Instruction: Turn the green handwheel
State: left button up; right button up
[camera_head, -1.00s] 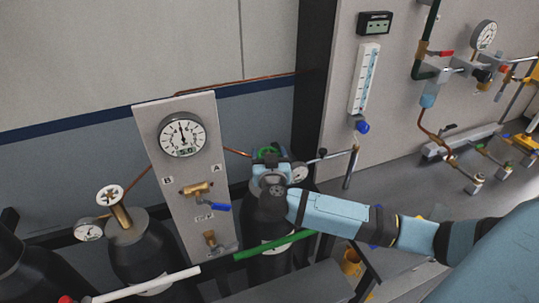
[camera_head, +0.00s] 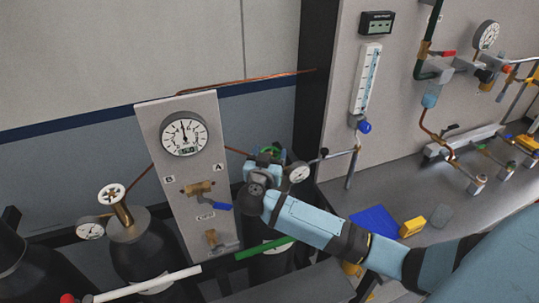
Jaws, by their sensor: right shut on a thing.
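The green handwheel (camera_head: 276,152) sits on top of the dark gas cylinder (camera_head: 262,226) just right of the grey gauge panel. Only part of its green rim shows behind my right gripper. My right gripper (camera_head: 265,160) is at the handwheel, shut on it; its fingertips are largely hidden by the wrist. My right arm comes in from the right edge. My left gripper is not in view.
A small gauge (camera_head: 298,172) stands close to the right of my gripper. The gauge panel (camera_head: 178,220) with a blue-levered valve is close on the left. A green bar (camera_head: 262,248) crosses the cylinder's front. A second cylinder (camera_head: 143,245) with a white handwheel stands further left.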

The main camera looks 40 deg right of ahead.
jog(key=o, duration=0.9)
jog(key=b+v, duration=0.1)
jog(key=v, duration=0.6)
jog(key=shift+s+a, duration=0.15)
jog(key=shift+s, duration=0.05)
